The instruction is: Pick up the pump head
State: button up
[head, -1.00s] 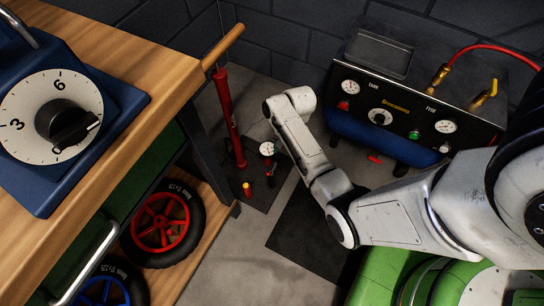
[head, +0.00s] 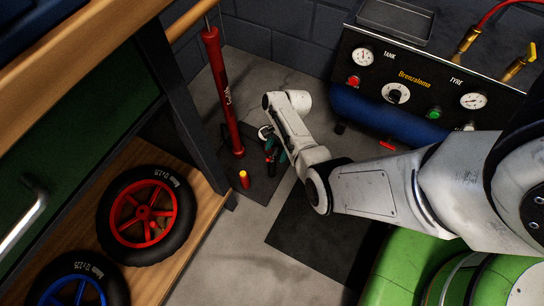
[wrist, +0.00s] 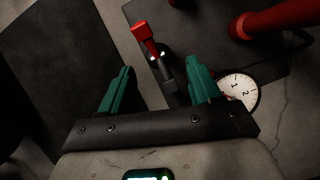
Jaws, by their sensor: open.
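The pump head shows in the wrist view as a small dark fitting with a red lever (wrist: 144,34), over the dark mat (wrist: 196,22). Its dark body reaches down between the two green fingers of my gripper (wrist: 160,84), nearer the right finger. The fingers are wide apart and neither visibly touches it. In the head view my gripper (head: 277,157) is low beside the red pump (head: 222,95), and the pump head is mostly hidden there. The pump's white gauge (wrist: 238,88) is just right of the right finger.
A red item with a yellow top (head: 244,179) stands left of my gripper. The bench shelf with a red-rimmed wheel (head: 146,214) is at left. The compressor (head: 390,105) stands at the back right. A black mat (head: 322,235) lies on the open floor.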

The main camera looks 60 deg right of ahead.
aim_at(272, 163)
jog(key=shift+b+x, duration=1.85)
jog(key=shift+x, duration=0.8)
jog(key=shift+a+r, duration=0.1)
jog(key=shift+a, duration=0.05)
jog(key=c, duration=1.2)
